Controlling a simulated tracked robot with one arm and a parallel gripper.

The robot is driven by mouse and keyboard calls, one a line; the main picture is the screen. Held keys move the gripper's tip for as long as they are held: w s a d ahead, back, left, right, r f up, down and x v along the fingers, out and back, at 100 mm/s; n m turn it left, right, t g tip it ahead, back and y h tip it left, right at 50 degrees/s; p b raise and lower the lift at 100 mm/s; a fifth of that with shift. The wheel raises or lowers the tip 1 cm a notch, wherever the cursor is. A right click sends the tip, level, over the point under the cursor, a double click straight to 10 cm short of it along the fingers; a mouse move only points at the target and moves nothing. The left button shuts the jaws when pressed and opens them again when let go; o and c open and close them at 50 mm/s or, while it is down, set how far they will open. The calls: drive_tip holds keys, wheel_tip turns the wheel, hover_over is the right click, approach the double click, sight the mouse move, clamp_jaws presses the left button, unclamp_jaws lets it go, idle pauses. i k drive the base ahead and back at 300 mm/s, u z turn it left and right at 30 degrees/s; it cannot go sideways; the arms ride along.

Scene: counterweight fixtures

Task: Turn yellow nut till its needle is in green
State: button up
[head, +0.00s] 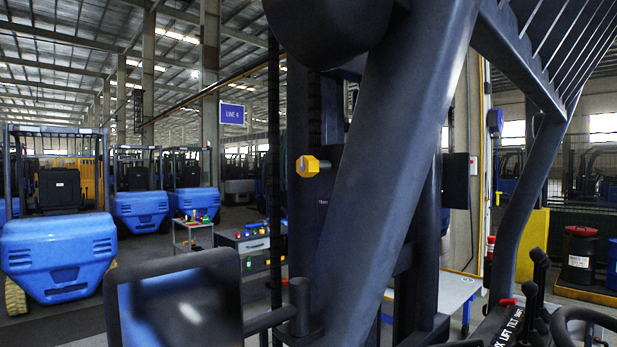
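The yellow nut (308,166) is a small hexagonal piece with a short shaft. It sticks out to the side from a dark upright post (302,210), near the middle of the view. A thick dark slanted beam (395,150) passes close to its right. No needle, dial or green zone can be made out, so its reading is hidden or too small to tell. My gripper is not in view, and nothing is seen touching the nut.
A dark framed panel (175,310) with a glossy face fills the lower left. Levers (530,300) and a steering wheel (585,325) stand at lower right. Blue forklifts (60,255), a small cart (192,235) and a dark drum (579,258) are farther off. Space left of the nut looks clear.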

sight(307, 166)
drive_tip(key=z, duration=0.05)
drive_tip(key=k, duration=1.15)
drive_tip(key=u, duration=0.55)
drive_tip(key=i, duration=0.8)
drive_tip(key=u, duration=0.75)
drive_tip(key=i, duration=1.3)
drive_tip(key=z, duration=0.65)
drive_tip(key=i, duration=0.7)
drive_tip(key=z, duration=0.5)
